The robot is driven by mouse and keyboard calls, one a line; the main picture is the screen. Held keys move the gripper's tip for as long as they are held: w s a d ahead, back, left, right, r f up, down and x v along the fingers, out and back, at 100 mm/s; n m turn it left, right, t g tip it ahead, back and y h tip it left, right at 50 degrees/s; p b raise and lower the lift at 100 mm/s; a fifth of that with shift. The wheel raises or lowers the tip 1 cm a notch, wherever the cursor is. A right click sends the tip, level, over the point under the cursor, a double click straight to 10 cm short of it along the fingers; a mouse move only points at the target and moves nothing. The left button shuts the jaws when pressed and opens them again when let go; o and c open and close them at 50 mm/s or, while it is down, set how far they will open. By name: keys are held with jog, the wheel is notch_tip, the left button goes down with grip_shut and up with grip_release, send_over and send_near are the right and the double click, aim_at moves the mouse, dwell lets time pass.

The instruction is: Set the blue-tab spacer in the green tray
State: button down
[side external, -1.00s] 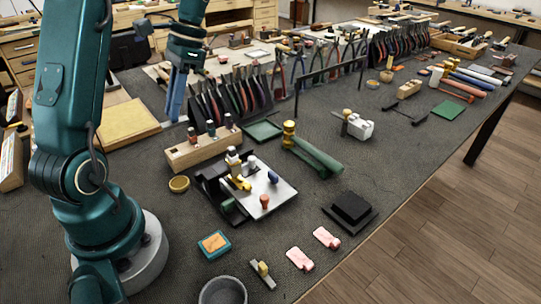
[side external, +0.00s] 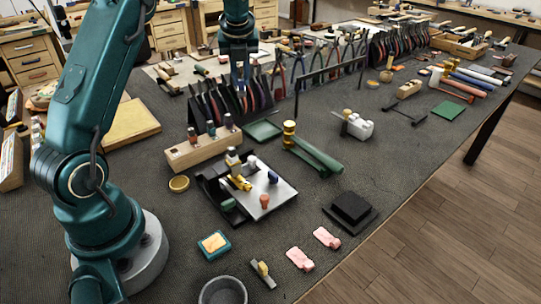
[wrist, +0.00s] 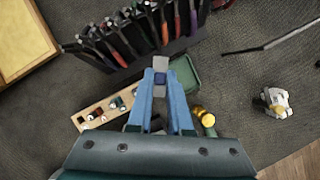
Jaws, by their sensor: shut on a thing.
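My gripper (wrist: 160,80) is shut on the blue-tab spacer (wrist: 160,64), a small grey piece with a dark blue part between the fingertips. In the side view my gripper (side external: 238,82) is in the air in front of the pliers rack, and the spacer is too small to make out there. The green tray (side external: 262,131) is a shallow square tray on the bench, below and to the right of my gripper. In the wrist view the tray (wrist: 190,72) shows just right of the fingertips, partly hidden by them.
A wooden block (side external: 203,150) with coloured-tab pieces stands left of the tray. The pliers rack (side external: 222,105) stands behind it. A green cylinder with a brass end (side external: 315,155) lies to the right. A metal fixture (side external: 245,187) is in front.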

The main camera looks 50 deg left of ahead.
jog(key=w+d+f+m, duration=0.1)
jog(key=f, duration=0.1)
jog(key=w+d+f, duration=0.1)
jog(key=f, duration=0.1)
jog(key=w+d+f+m, duration=0.1)
jog(key=f, duration=0.2)
jog(key=shift+w+d+m+t+h, duration=0.1)
jog(key=shift+w+m+t+h, duration=0.2)
jog(key=shift+w+h, duration=0.1)
jog(key=shift+f, duration=2.1)
jog(key=shift+f, duration=0.1)
jog(key=c, duration=0.8)
grip_release()
jog(key=shift+c, duration=0.2)
